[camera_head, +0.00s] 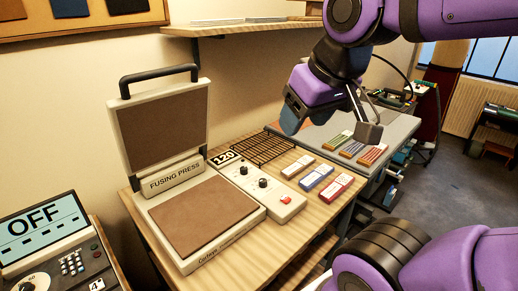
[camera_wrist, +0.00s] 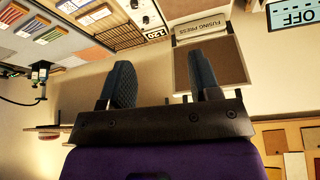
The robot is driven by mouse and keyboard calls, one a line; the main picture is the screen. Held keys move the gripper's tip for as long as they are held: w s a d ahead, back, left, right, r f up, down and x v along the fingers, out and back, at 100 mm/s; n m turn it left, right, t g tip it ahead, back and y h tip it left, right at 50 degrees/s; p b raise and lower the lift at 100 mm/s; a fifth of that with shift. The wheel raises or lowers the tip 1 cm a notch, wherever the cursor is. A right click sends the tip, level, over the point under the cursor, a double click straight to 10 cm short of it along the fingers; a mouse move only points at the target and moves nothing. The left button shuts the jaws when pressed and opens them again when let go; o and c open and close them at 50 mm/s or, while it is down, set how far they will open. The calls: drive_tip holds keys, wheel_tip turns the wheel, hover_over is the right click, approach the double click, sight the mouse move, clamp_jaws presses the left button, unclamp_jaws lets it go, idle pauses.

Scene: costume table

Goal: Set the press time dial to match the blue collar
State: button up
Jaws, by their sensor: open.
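The control box (camera_head: 262,192) beside the fusing press (camera_head: 205,215) carries two black dials, a rear one (camera_head: 243,170) and a front one (camera_head: 263,183). Their labels and settings are too small to read. Its display (camera_head: 223,157) reads 120, and a red button (camera_head: 286,199) sits at its front. A blue-and-white piece (camera_head: 321,177) lies right of the box, between a white one (camera_head: 298,167) and a red-and-white one (camera_head: 336,187); I cannot tell whether it is the collar. My gripper (camera_head: 294,112) is open and empty, above and behind the box; its fingers show in the wrist view (camera_wrist: 163,82).
The press lid stands raised at the back. A black wire rack (camera_head: 262,149) lies behind the box. Green, blue and orange striped pieces (camera_head: 353,149) lie on a grey surface further right. A wall shelf (camera_head: 235,28) hangs above. A unit reading OFF (camera_head: 40,222) stands left.

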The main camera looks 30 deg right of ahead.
drive_tip(key=w+d+f+n+g+h, duration=0.1)
drive_tip(key=w+d+f+n+g, duration=0.15)
drive_tip(key=w+n, duration=0.6)
drive_tip(key=n+g+y, duration=0.1)
drive_tip(key=n+g, duration=0.2)
drive_tip(key=n, duration=0.9)
hover_over(263, 180)
wheel_tip(263, 180, down, 26)
wheel_tip(263, 180, down, 10)
drive_tip(key=shift+f, duration=0.1)
drive_tip(key=c, duration=0.9)
